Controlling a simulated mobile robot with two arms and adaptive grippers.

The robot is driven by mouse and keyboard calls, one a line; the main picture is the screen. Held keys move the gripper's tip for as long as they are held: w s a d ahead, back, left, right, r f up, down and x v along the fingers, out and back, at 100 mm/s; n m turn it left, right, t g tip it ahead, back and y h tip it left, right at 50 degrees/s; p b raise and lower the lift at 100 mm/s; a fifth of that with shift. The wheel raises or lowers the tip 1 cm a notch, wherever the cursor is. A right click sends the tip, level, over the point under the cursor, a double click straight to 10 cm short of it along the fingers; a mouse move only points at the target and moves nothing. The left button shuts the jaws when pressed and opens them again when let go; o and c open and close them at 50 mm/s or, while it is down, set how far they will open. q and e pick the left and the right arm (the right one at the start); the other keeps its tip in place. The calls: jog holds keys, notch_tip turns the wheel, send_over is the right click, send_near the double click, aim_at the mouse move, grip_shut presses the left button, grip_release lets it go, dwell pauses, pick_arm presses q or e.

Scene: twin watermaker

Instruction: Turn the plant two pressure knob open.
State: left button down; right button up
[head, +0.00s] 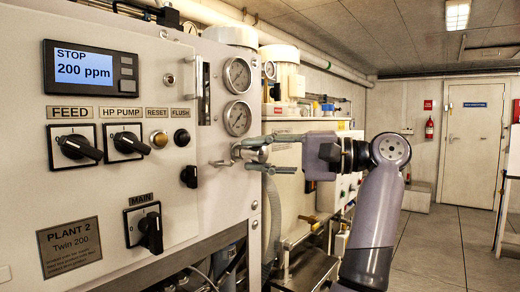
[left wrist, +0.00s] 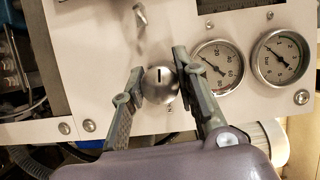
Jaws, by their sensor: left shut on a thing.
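The plant two pressure knob (left wrist: 160,84) is a round silver knob with a dark slot mark, seen from the front in the left wrist view. My left gripper (left wrist: 159,72) is shut on it, with one grey finger on each side. In the head view my left gripper (head: 243,152) reaches the right part of the plant 2 panel (head: 110,190), below two gauges. The knob is mostly hidden there by the fingers. My right gripper is in neither view.
Two round pressure gauges (head: 237,75) sit above the gripper. The panel has black switches, a FEED switch (head: 75,147), a MAIN switch (head: 150,230) and a display (head: 84,69) reading STOP, 200 ppm. Open floor (head: 440,245) lies to the right.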

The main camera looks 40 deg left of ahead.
pick_arm(q)
jog(key=n+h, duration=0.1)
jog(key=n, duration=0.1)
jog(key=shift+n+t+p, duration=0.3)
jog(key=shift+t+p, duration=0.1)
jog(key=shift+n+t, duration=0.4)
jog(key=shift+n, duration=0.7)
jog(key=shift+f+n+t+h+p, duration=0.1)
jog(key=shift+n+t+h+p, duration=0.3)
jog(key=shift+n+t, duration=0.5)
jog(key=shift+n, duration=0.9)
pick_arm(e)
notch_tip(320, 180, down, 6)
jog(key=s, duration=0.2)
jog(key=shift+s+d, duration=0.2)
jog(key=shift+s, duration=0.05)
pick_arm(q)
jog(key=shift+t, duration=0.3)
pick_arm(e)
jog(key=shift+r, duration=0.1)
pick_arm(q)
jog(key=c, duration=1.2)
grip_release()
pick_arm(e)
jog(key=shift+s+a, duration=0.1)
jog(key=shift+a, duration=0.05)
